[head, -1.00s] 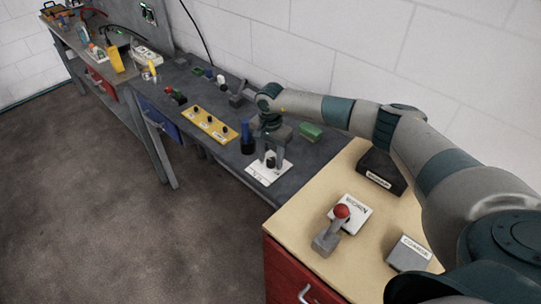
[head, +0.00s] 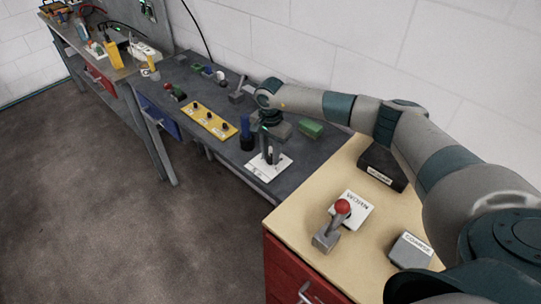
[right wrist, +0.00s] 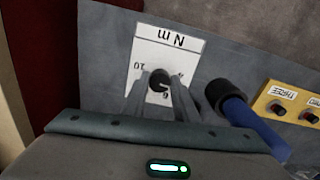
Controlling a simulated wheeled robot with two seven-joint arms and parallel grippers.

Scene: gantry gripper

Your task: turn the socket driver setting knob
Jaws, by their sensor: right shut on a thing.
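The setting knob is a dark round knob (right wrist: 158,82) on a white plate (right wrist: 166,47) marked "N m" with numbers around the knob. In the head view the white plate (head: 262,172) lies at the front edge of the grey bench. My right gripper (right wrist: 161,86) points down over the plate and is shut on the knob, with one finger on each side of it. In the head view my right gripper (head: 270,156) hides most of the knob. A blue driver with a black end (right wrist: 240,110) stands right beside the plate. My left gripper is not in view.
A yellow strip with several dark knobs (head: 209,122) lies left of the blue tool. A green block (head: 311,128) sits behind the gripper. The wooden-topped cabinet nearer me holds a red-topped lever (head: 341,209) and labelled blocks.

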